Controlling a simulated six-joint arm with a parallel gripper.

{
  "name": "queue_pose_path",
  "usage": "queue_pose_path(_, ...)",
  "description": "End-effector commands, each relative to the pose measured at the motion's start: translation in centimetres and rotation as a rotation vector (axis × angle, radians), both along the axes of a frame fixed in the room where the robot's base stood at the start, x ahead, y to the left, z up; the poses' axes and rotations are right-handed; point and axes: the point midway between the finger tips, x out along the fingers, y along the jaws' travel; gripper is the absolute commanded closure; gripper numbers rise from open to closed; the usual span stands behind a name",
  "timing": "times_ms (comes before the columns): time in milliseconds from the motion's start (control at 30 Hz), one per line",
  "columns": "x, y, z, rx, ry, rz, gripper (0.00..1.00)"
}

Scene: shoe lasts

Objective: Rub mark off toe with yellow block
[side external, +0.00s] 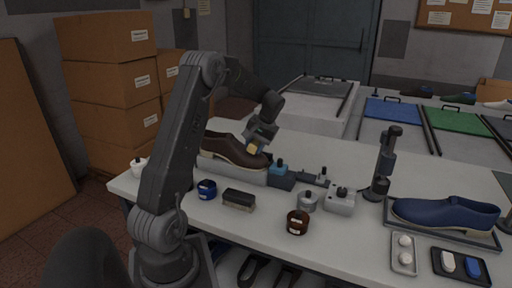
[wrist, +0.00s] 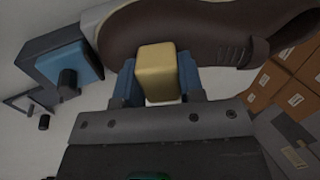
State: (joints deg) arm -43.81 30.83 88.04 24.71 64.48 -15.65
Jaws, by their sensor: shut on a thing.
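A dark brown shoe (side external: 232,149) sits on a light grey stand (side external: 225,167) at the back left of the bench. My gripper (side external: 257,143) is over the toe end of the shoe and is shut on the yellow block (side external: 253,149). In the wrist view the yellow block (wrist: 158,72) sits between two blue fingertips, with the brown shoe (wrist: 200,30) just behind it. I cannot tell whether the block touches the leather. No mark on the toe shows; the block and gripper cover part of that area.
A blue-topped clamp (side external: 281,173) stands just right of the toe. A brush (side external: 239,199), a blue jar (side external: 206,189) and a brown jar (side external: 297,221) stand in front. A blue shoe (side external: 445,213) lies in a tray at right. Boxes (side external: 112,90) are stacked behind left.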

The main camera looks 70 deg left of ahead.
Motion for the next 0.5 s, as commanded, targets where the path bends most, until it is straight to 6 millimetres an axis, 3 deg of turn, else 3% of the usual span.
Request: queue_pose_path(500,1.6,-1.3,4.6,0.004,-0.012,-0.005,0.83)
